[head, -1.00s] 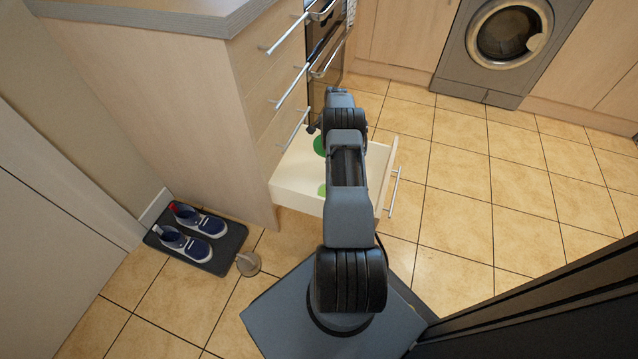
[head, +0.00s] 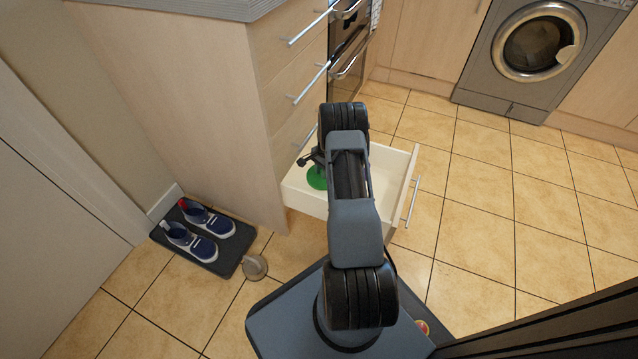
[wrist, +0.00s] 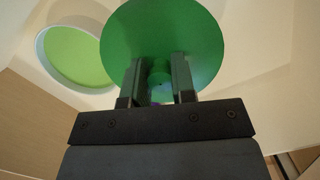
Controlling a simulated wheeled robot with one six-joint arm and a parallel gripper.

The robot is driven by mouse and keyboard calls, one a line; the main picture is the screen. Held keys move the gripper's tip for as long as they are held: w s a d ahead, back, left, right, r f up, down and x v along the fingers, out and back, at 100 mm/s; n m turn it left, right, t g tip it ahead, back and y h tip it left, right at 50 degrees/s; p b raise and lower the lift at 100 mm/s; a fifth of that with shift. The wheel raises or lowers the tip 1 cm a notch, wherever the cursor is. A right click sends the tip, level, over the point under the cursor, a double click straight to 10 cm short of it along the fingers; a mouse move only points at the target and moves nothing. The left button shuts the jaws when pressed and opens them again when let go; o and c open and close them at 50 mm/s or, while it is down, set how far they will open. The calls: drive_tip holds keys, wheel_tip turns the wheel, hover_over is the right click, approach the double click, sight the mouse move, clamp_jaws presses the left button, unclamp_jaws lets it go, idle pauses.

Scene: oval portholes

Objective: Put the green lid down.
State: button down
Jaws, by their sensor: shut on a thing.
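The green lid (wrist: 190,30) is a dark green disc with a small knob. My gripper (wrist: 159,85) is shut on the knob, one finger on each side. In the head view, the lid (head: 316,179) shows at the left side of the open white drawer (head: 393,165), partly hidden by my gripper (head: 312,160) and arm. I cannot tell whether the lid touches the drawer floor. In the wrist view, a light green round area inside a white rim (wrist: 42,45) lies left of the lid, partly covered by it.
The drawer's front with its handle (head: 412,202) sticks out over the tiled floor. The wooden cabinet (head: 200,120) stands left of it. Shoes on a dark mat (head: 228,262) and a small rounded doorstop (head: 255,267) are at left. Floor tiles to the right are clear.

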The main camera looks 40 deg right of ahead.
sight(319, 181)
drive_tip(key=shift+a+f, duration=0.35)
drive_tip(key=shift+f, duration=0.1)
drive_tip(key=f+b, duration=0.1)
drive_tip(key=f, duration=0.1)
drive_tip(key=a+f+b, duration=0.1)
drive_tip(key=f, duration=0.1)
drive_tip(key=shift+f, duration=0.1)
drive_tip(key=c, duration=0.9)
unclamp_jaws()
drive_tip(key=shift+c, duration=0.2)
drive_tip(key=shift+d+r+p, duration=0.2)
drive_tip(key=shift+r+p, duration=0.35)
drive_tip(key=shift+r, duration=0.7)
drive_tip(key=shift+d+r+p, duration=0.15)
drive_tip(key=shift+r+p, duration=0.4)
drive_tip(key=shift+r, duration=0.75)
drive_tip(key=shift+d+r+p, duration=0.2)
drive_tip(key=shift+r+p, duration=0.35)
drive_tip(key=shift+r, duration=0.7)
